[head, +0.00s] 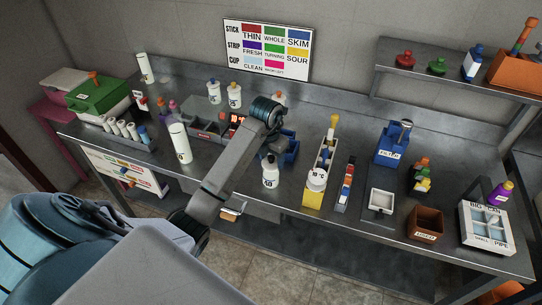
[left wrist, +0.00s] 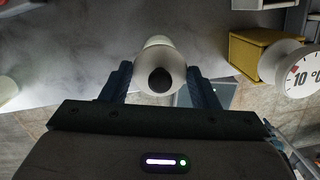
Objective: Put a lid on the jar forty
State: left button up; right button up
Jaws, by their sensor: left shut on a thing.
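A white jar (head: 270,174) with a small printed label stands upright or nearly so near the front edge of the steel bench; the label is too small to read. In the left wrist view a white rounded jar top (left wrist: 161,68) with a dark oval end sits between my two dark blue fingers. My left gripper (head: 276,150) is shut on this jar, and my arm partly hides it in the head view. My right gripper is out of view.
A yellow box with a round dial (head: 314,196) stands just right of the held jar. A tall white cylinder (head: 180,142) stands to the left. A blue bin (head: 391,145), a brown box (head: 425,223) and a white divided box (head: 486,228) are further right. Red and green knobbed lids (head: 404,59) (head: 437,66) lie on the shelf.

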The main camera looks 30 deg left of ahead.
pick_arm(q)
jog(key=shift+f, duration=0.35)
jog(key=o, duration=1)
jog(key=shift+o, duration=0.2)
